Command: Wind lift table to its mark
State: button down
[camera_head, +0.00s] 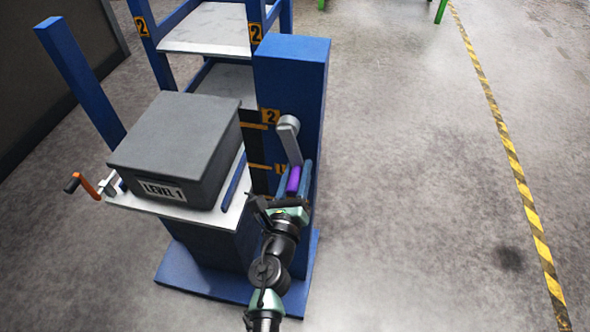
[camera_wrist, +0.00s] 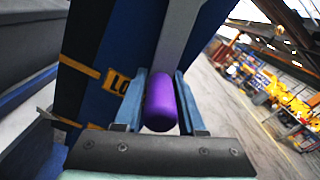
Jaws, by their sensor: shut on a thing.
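The lift table (camera_head: 150,207) carries a dark grey casting (camera_head: 180,140) with a LEVEL 1 label. A blue column (camera_head: 291,75) stands at its right, with a grey crank arm (camera_head: 289,138) on it. The crank's purple handle (camera_head: 293,180) is between the blue fingers of my gripper (camera_head: 296,178), which is shut on it. In the wrist view the purple handle (camera_wrist: 160,103) lies between both fingers of my gripper (camera_wrist: 160,100). Yellow marks show on the column; one plate reads 2 (camera_head: 270,116).
A blue rack (camera_head: 205,28) with grey shelves marked 2 stands behind the table. The floor right of the column is clear up to a yellow-black line (camera_head: 505,140).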

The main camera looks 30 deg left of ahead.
jog(key=shift+r, duration=0.1)
dwell(0.3)
jog(key=c, duration=0.6)
grip_release()
jog(key=shift+s, duration=0.1)
jog(key=shift+b+v, duration=0.7)
jog(key=shift+v, duration=5.65)
